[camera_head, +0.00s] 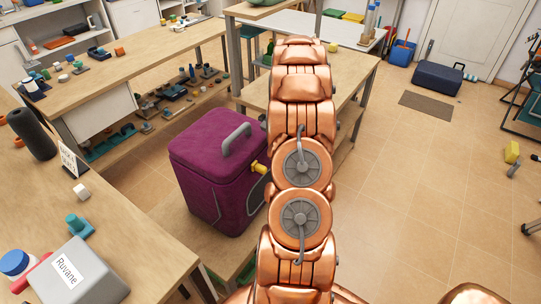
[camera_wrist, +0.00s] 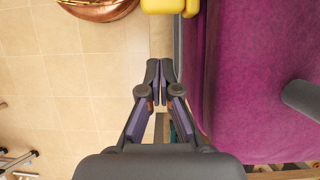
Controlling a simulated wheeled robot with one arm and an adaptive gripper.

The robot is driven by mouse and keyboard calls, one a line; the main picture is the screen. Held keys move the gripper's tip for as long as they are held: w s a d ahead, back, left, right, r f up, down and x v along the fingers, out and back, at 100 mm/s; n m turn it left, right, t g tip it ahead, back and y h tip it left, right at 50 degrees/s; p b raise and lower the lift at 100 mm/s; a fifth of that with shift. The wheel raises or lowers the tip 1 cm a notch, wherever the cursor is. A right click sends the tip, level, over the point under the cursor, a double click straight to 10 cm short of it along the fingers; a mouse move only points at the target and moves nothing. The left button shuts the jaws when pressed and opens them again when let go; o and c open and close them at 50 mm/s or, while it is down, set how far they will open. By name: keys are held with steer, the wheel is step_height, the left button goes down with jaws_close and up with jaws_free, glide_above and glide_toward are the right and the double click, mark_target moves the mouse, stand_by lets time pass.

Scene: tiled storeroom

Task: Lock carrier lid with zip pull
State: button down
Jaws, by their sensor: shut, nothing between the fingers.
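The purple carrier (camera_head: 205,170) stands upright on a low wooden surface, its lid down, with a grey handle (camera_head: 236,139) on top. A yellow zip pull (camera_head: 259,168) sticks out from its right side near the lid edge. In the wrist view the carrier (camera_wrist: 240,60) fills the right side, with the handle (camera_wrist: 303,97) at the edge. The yellow pull (camera_wrist: 168,6) is cut off at the top. My gripper (camera_wrist: 160,64) is shut and empty, beside the carrier's edge and apart from the pull. In the head view my arm hides the gripper and part of the carrier's right side.
A wooden bench (camera_head: 130,240) with a grey box labelled Ruvane (camera_head: 75,272) is at the lower left. Another bench (camera_head: 120,65) with small items stands behind it. A wooden table (camera_head: 352,80) stands behind my arm. The tiled floor (camera_head: 400,190) to the right is open.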

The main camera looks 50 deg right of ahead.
steer(key=b+v, duration=0.2)
steer(key=v, duration=0.8)
steer(key=a+r+n+g+h, duration=0.1)
steer(key=a+r+n, duration=0.35)
steer(key=a, duration=0.95)
steer(key=a+r+n+h, duration=0.1)
steer(key=a+r+n, duration=0.35)
steer(key=a, duration=0.95)
steer(key=s+a+f+n+h+p, duration=0.1)
steer(key=s+a+n, duration=0.3)
steer(key=s+a, duration=0.3)
steer(key=s+a+f+n+h+p, duration=0.1)
steer(key=s+a+n, duration=0.2)
steer(key=s+a, duration=0.5)
steer(key=shift+s+a+f+n, duration=0.3)
steer(key=shift+s+n, duration=0.1)
steer(key=shift+s, duration=2.1)
